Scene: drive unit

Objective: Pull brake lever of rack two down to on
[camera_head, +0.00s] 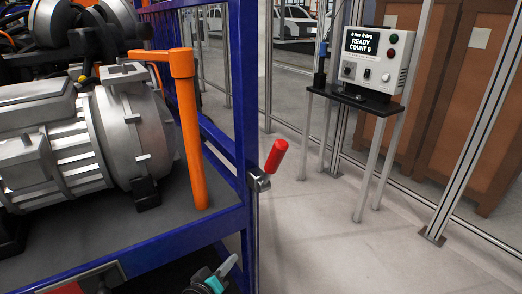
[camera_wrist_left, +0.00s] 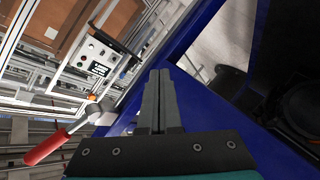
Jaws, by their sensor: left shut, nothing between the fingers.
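The brake lever has a red grip (camera_head: 275,156) and a metal pivot bracket (camera_head: 259,182) on the blue corner post of the rack. In the head view the grip slants up and to the right. In the left wrist view the red grip (camera_wrist_left: 46,147) is at the lower left and its grey pivot (camera_wrist_left: 98,110) left of my fingers. My left gripper (camera_head: 227,266) is low, below and left of the lever in the head view. Its fingers (camera_wrist_left: 160,75) are closed together, empty and apart from the lever. My right gripper is not in view.
The blue rack frame (camera_head: 180,240) carries a silver drive unit (camera_head: 75,140) and an orange upright bar (camera_head: 186,130). A control box (camera_head: 378,58) reading "READY COUNT 0" stands on a small stand behind. The floor (camera_head: 330,235) right of the lever is free.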

